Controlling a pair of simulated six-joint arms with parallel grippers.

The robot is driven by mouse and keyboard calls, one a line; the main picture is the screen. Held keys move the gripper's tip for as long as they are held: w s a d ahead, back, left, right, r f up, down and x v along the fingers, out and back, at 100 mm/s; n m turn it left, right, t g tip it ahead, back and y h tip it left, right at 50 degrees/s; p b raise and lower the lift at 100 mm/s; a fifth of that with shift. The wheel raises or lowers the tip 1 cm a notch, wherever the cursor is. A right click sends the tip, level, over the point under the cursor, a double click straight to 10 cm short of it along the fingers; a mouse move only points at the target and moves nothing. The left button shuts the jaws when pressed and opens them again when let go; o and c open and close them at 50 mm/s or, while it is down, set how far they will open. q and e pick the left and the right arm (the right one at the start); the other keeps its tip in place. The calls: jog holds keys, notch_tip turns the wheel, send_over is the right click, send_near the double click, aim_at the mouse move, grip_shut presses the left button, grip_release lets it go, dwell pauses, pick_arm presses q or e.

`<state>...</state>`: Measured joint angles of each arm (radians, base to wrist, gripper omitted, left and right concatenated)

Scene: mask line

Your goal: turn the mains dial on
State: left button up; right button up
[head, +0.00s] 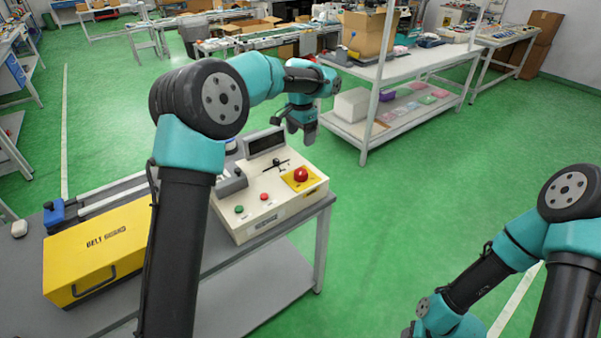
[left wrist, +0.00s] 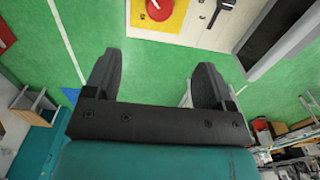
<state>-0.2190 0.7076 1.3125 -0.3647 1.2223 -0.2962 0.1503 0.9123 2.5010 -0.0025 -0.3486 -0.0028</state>
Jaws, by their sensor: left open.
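A cream control box (head: 262,222) stands on the grey table's right end. On its right side is a red round knob (head: 301,174) on a yellow square plate (head: 293,184). In the left wrist view the red knob (left wrist: 159,8) bears a white mark and is cut by the top edge. My left gripper (head: 302,136) hangs above the box's back right side, apart from the knob. In the wrist view its two fingers (left wrist: 156,72) are spread with nothing between them. My right arm shows at lower right, but its gripper is out of view.
The box also has a green button (head: 239,209), a red button (head: 264,197), a small black lever (head: 276,163) and a dark display (head: 264,142). A yellow case (head: 98,250) lies left. A white shelf (head: 405,115) stands behind, with open floor between.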

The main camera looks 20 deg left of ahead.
aim_at(301, 171)
pick_arm(q)
notch_tip(301, 171, down, 16)
jog(key=shift+r, duration=0.2)
dwell(0.4)
jog(key=c, duration=0.9)
